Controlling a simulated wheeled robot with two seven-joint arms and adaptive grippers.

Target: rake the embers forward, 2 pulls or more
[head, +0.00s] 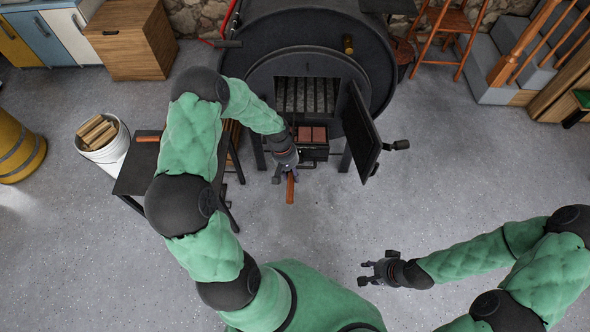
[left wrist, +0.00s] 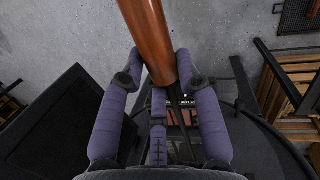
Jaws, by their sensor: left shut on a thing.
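My left gripper (head: 286,172) is in front of the stove and is shut on the wooden handle (head: 291,189) of a tool. In the left wrist view its fingers (left wrist: 163,85) close around the brown handle (left wrist: 147,30). The tool's far end is hidden in the head view by my gripper and forearm. The black barrel stove (head: 310,58) has its door (head: 361,130) swung open to the right. Dark bars or a grate (head: 305,95) show in the opening; I cannot make out embers. My right gripper (head: 377,269) is open and empty above the floor.
Reddish blocks (head: 311,134) sit at the stove's lower front. A black side table (head: 137,172) stands left, beside a white bucket of split wood (head: 104,140). An orange ladder-like chair (head: 446,30) stands at the back right. The floor in front is clear.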

